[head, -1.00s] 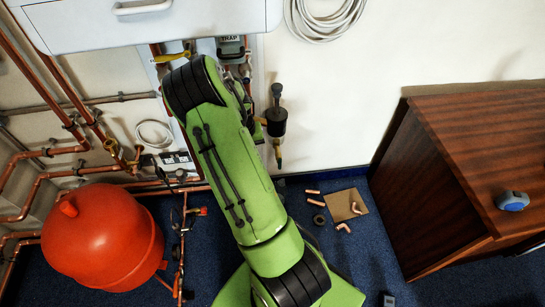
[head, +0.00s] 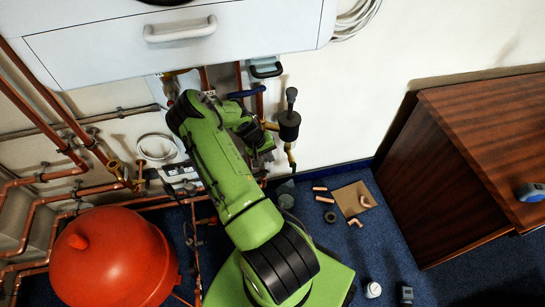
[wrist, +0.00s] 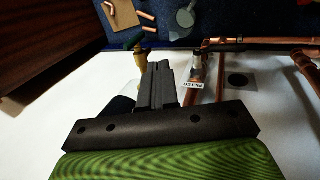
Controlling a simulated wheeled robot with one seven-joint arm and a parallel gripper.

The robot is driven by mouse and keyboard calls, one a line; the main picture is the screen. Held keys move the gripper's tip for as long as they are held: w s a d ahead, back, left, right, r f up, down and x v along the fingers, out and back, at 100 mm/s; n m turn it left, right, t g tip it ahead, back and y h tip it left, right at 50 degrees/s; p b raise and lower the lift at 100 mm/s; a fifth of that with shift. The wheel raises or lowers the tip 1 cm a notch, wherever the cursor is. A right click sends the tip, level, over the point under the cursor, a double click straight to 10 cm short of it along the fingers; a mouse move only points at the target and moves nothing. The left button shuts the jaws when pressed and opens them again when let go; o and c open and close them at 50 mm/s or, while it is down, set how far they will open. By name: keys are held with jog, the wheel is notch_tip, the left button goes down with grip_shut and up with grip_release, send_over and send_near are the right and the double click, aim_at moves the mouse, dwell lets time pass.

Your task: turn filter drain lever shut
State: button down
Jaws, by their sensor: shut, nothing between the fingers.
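The filter looks to be the black cylinder (head: 289,126) on the wall pipework in the head view, with a brass fitting (head: 291,156) under it. In the wrist view a brass fitting (wrist: 142,57) carries a dark green piece (wrist: 135,39), which may be the drain lever. My gripper (wrist: 158,64) is shut and empty, its fingertips close beside that brass fitting in the picture. I cannot tell whether they touch. In the head view my gripper (head: 269,126) is just left of the black cylinder, partly hidden by my arm.
Copper pipes (wrist: 222,75) and a small white label (wrist: 198,86) lie right of my fingers. A white cabinet (head: 180,45) hangs above. A red tank (head: 112,258) stands at left, a wooden desk (head: 465,150) at right. Copper offcuts lie near a cardboard piece (head: 355,198) on the floor.

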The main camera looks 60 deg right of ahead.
aim_at(294, 168)
jog(key=s+d+f+b, duration=0.3)
jog(key=s+d+f, duration=0.2)
jog(key=f, duration=0.3)
jog(key=shift+s, duration=0.15)
